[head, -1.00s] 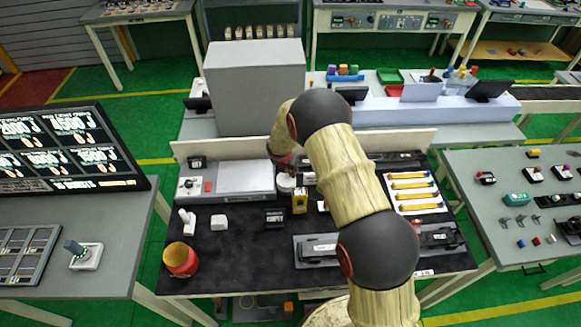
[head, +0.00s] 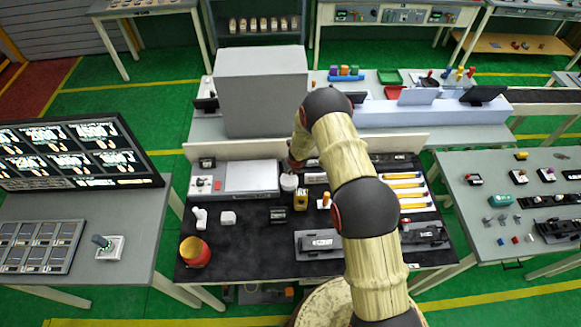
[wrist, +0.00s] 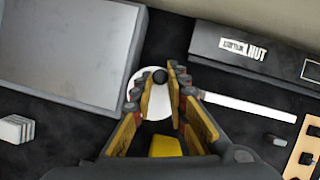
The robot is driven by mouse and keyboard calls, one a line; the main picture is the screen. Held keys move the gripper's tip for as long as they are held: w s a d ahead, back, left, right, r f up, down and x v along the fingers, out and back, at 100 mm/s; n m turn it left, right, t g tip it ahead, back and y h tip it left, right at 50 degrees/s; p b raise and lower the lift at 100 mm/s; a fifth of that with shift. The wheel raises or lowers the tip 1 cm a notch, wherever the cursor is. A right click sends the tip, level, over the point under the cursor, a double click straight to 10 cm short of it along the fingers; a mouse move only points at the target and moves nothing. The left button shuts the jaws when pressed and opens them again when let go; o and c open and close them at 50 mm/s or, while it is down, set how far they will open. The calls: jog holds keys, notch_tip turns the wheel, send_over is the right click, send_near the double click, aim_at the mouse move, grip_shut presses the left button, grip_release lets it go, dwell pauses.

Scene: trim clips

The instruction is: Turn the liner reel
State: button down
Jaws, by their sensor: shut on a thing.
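The liner reel, a white round disc (wrist: 154,104) with a small dark knob (wrist: 159,75), lies between my fingers in the wrist view. A white strip (wrist: 250,106) runs off to its right. My gripper (wrist: 162,78) is shut on the knob, with one finger on each side and the disc below. In the head view the white reel (head: 289,182) stands on the black bench top, right of the grey panel. My gripper is mostly hidden behind my arm there.
A grey panel box (wrist: 70,45) stands close left of the reel, and a long dark unit marked "NUT" (wrist: 255,52) behind right. A red and yellow pot (head: 194,252) stands at the bench's front left.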

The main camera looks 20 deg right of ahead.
aim_at(293, 183)
dwell(0.4)
jog(key=c, duration=1.8)
grip_release()
jog(key=shift+w, duration=0.1)
jog(key=shift+o, duration=0.3)
jog(key=v, duration=1.2)
